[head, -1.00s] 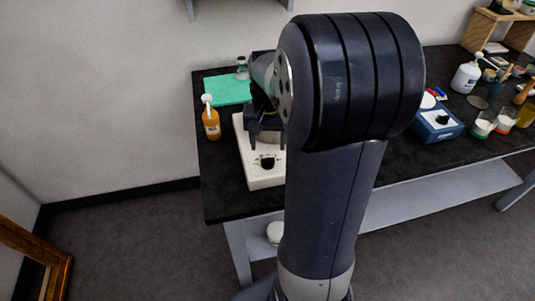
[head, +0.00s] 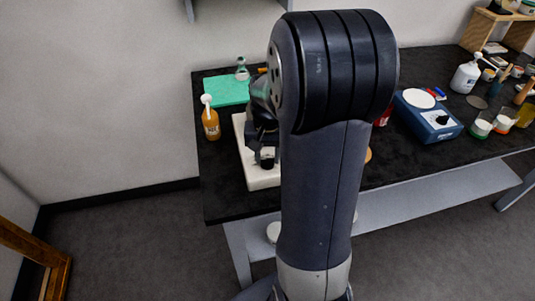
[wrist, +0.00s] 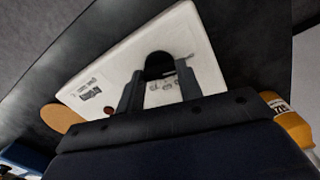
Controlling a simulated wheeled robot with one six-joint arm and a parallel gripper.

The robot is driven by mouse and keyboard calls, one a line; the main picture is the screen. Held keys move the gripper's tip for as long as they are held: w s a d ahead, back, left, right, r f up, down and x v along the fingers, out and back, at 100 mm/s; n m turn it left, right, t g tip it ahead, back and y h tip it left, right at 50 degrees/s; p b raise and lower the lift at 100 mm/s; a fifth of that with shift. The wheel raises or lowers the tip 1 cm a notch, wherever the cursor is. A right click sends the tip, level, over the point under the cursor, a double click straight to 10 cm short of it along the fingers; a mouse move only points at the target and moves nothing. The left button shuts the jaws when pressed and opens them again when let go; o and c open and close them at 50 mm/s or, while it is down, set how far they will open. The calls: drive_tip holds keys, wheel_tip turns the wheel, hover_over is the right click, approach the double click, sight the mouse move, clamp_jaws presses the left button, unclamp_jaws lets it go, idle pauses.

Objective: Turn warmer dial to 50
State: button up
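The warmer is a white box (head: 262,180) near the left end of the black table, mostly covered by my arm. In the wrist view its white face (wrist: 105,65) fills the middle, with printed marks and a black round dial (wrist: 158,64). My gripper (wrist: 159,72) is open, with one finger on each side of the dial. I cannot tell whether the fingers touch it. The dial's setting is not readable. In the head view my gripper (head: 263,150) is low over the warmer's front, partly hidden by my arm.
A blue device (head: 428,122) with a white round plate and black knob stands right. Several jars and bottles stand at the far right.

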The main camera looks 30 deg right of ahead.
drive_tip(key=c, duration=0.4)
drive_tip(key=shift+m, duration=0.3)
drive_tip(key=m, duration=0.5)
drive_tip(key=shift+m, duration=0.3)
drive_tip(key=m, duration=0.5)
drive_tip(key=shift+p, duration=0.35)
drive_tip(key=shift+m, duration=0.4)
drive_tip(key=o, duration=1)
